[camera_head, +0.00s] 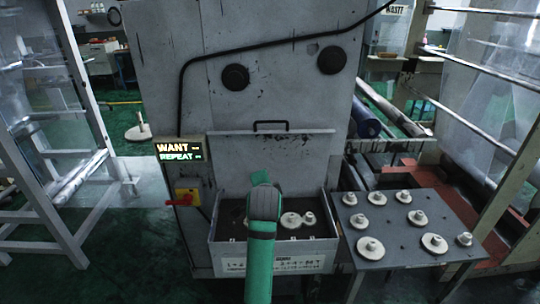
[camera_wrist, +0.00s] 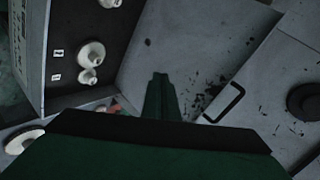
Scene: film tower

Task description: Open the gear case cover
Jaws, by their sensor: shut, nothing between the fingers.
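The gear case (camera_head: 213,243) is a grey box low on the machine, its top open. White gears (camera_head: 291,219) show inside; they also appear at the upper left of the wrist view (camera_wrist: 91,54). The cover (camera_head: 225,155) appears as a flat grey panel standing upright behind the box against the machine face. Its black handle (camera_head: 270,122) is at the upper edge and also shows at right in the wrist view (camera_wrist: 236,99). My gripper (camera_head: 260,177) is in front of the cover's lower part, below the handle. Its dark green fingers (camera_wrist: 160,78) are together, empty and apart from the handle.
A grey table (camera_head: 385,226) with several white gears stands right of the case. A lit WANT/REPEAT sign (camera_head: 179,150) and a red switch on a yellow plate (camera_head: 184,198) are at left. My arm hides the middle of the case. A black cable crosses the machine above.

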